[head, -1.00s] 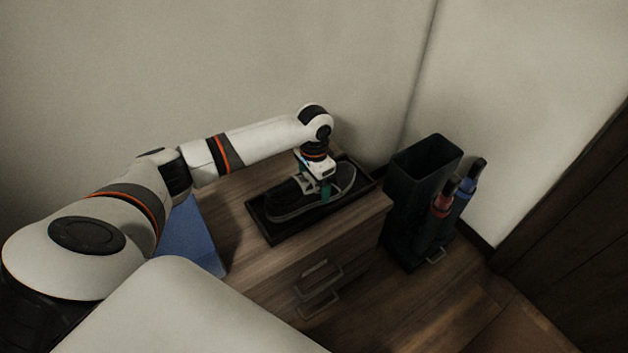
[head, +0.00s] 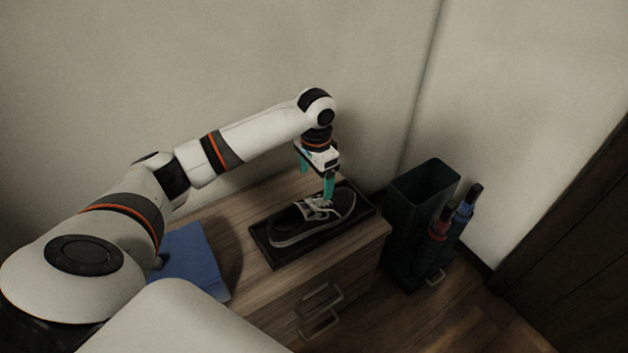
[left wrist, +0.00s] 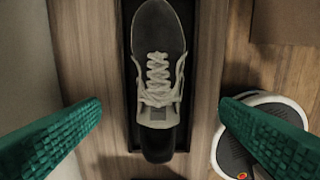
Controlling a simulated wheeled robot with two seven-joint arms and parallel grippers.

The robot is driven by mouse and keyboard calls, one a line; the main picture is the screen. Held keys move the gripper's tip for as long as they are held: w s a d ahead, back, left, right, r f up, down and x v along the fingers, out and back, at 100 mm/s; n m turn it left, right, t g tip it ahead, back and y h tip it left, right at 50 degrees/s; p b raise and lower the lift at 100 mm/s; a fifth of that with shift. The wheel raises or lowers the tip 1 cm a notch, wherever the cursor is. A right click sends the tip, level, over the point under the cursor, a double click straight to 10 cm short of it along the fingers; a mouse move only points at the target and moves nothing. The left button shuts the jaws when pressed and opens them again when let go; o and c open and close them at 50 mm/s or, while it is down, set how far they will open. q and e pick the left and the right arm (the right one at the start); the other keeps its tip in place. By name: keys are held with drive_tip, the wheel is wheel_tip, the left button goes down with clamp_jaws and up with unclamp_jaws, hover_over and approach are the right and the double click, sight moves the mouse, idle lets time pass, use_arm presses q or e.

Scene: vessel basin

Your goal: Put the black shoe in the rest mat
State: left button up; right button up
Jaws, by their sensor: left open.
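The black shoe (head: 312,220), with white laces and a pale sole edge, lies upright in the black rest mat (head: 270,256), a shallow tray on the wooden cabinet. In the left wrist view the shoe (left wrist: 159,30) lies lengthwise inside the dark tray (left wrist: 126,60). My left gripper (head: 317,184) is above the shoe, its teal fingers spread and empty. In the left wrist view the fingers (left wrist: 160,125) stand wide apart on either side of the shoe, not touching it. My right gripper is not in view.
A blue item (head: 190,262) lies on the cabinet top (head: 235,218) left of the tray. A dark bin (head: 420,205) with red and blue umbrellas (head: 440,221) stands on the floor right of the cabinet. Walls close in behind and at the right.

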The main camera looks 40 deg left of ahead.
use_arm(q)
drive_tip(key=s+d+f+m+t+h, duration=0.1)
drive_tip(key=s+d+f+h, duration=0.1)
drive_tip(key=s+d+f, duration=1.05)
drive_tip(key=s+n+t+y, duration=0.1)
drive_tip(key=s+n+t, duration=0.1)
drive_tip(key=s, duration=1.1)
drive_tip(key=shift+a+r+n+y, duration=0.3)
drive_tip(key=shift+n+y, duration=0.1)
drive_tip(key=shift+n, duration=0.4)
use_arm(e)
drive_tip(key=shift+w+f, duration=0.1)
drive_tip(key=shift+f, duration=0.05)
use_arm(q)
drive_tip(key=shift+f, duration=0.15)
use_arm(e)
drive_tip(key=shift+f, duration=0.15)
